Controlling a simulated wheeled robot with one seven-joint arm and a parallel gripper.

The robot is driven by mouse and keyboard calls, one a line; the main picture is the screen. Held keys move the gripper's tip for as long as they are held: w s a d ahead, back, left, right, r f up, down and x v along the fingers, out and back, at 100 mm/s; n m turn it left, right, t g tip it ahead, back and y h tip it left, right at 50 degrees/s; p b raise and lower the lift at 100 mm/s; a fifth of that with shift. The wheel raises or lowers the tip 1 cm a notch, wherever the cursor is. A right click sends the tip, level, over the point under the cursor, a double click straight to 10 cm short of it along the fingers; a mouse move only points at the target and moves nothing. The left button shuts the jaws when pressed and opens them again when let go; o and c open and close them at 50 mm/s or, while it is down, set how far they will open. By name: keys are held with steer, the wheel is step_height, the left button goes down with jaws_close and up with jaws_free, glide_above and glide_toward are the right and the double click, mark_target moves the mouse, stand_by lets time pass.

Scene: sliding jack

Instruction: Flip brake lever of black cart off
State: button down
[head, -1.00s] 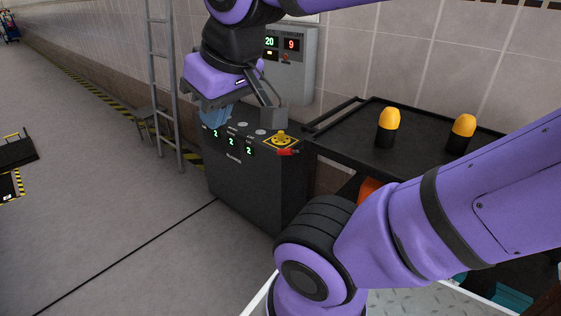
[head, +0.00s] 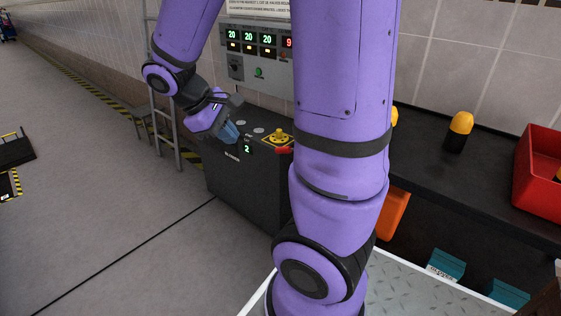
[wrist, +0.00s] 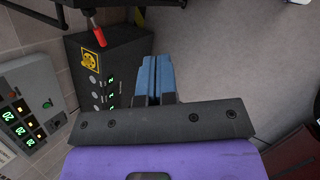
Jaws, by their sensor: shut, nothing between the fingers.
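A red lever (head: 285,150) shows at the right corner of the black control box, beside the black cart. In the wrist view the red lever (wrist: 97,31) stands near the top left, by the cart's dark frame (wrist: 50,18). I cannot tell whether it is fixed to the cart or the box. The black cart (head: 425,160) is partly hidden behind my arm. My gripper (head: 230,133) is over the left part of the box, left of the lever and apart from it. Its blue fingers (wrist: 157,76) are together and empty.
A grey wall panel (head: 262,66) with green digits hangs behind. A yellow-topped black object (head: 460,131) and a red bin (head: 540,172) stand on the cart. A ladder (head: 162,110) leans at left; open floor lies left.

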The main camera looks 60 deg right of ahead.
mark_target(290, 150)
steer(key=w+d+f+n+t+h, duration=0.1)
steer(key=d+f+n+h, duration=0.4)
steer(key=f, duration=0.6)
steer(key=w+d+f+n+t+h, duration=0.1)
steer(key=w+d+f+n+h, duration=0.1)
steer(key=d+f+n+h, duration=0.3)
steer(key=w+d+f+n+t+h, duration=0.2)
steer(key=d+f+n+h, duration=0.4)
steer(key=f+n, duration=0.5)
step_height(290, 150, down, 6)
steer(key=d, duration=0.2)
steer(key=shift+d+f, duration=0.25)
steer(key=shift+d, duration=0.15)
steer(key=w+d+r, duration=0.1)
steer(key=d+r, duration=0.5)
steer(key=d, duration=0.5)
steer(key=shift+w+d+r, duration=0.2)
steer(key=shift+w+d, duration=0.05)
steer(key=shift+w, duration=0.1)
